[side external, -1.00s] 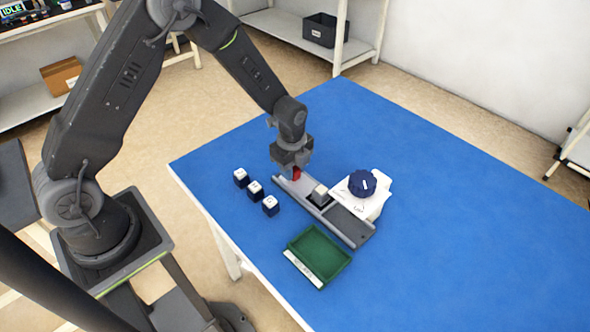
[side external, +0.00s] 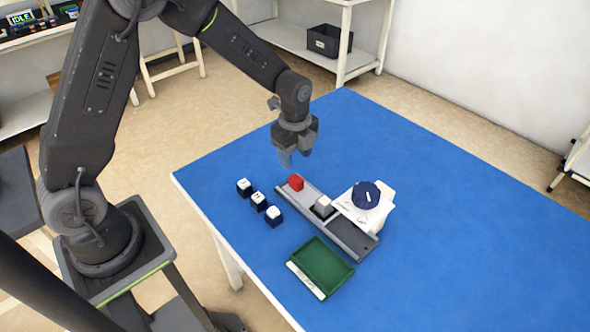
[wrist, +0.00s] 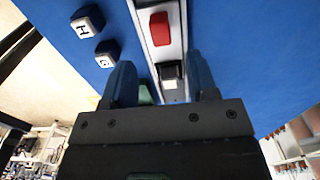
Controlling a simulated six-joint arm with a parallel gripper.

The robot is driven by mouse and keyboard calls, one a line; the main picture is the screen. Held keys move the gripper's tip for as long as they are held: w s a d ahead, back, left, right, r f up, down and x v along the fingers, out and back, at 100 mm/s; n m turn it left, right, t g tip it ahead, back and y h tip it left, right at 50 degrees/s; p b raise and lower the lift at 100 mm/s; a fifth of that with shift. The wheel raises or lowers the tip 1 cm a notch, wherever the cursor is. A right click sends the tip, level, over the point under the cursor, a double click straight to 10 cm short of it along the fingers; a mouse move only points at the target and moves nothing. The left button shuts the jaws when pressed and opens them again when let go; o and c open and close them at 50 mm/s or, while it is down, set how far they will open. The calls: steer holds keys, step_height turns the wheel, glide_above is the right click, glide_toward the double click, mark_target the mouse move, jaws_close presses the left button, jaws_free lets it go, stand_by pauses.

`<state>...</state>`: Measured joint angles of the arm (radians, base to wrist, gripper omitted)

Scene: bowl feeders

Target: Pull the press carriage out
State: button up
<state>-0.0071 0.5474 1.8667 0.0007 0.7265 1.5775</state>
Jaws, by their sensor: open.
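The press has a long grey rail (side external: 350,237) on the blue table, beside a white body (side external: 384,206) with a dark blue round knob (side external: 366,195). A red handle (side external: 296,182) stands near the rail's far left end. A dark carriage with a light-topped block (side external: 323,205) sits about mid-rail, beside the white body. My gripper (side external: 285,158) is open and empty, above and behind the red handle, apart from it. In the wrist view the red handle (wrist: 160,28) and the block (wrist: 169,73) show beyond my open fingers (wrist: 161,64).
Several dark blocks with white lettered tops (side external: 259,201) stand in a row left of the rail. A green tray (side external: 321,264) with a white label lies in front of it. The table's right side is clear.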

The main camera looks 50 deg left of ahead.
steer(key=shift+r, duration=2.75)
steer(key=s+r+n+t, duration=0.2)
steer(key=s+r+n, duration=0.5)
steer(key=s+n, duration=0.2)
steer(key=s+r+n+t, duration=0.3)
steer(key=s+r+n, duration=0.5)
steer(key=s, duration=0.5)
steer(key=shift+d+n+t, duration=0.15)
steer(key=shift+n+t, duration=0.15)
steer(key=shift+n, duration=0.2)
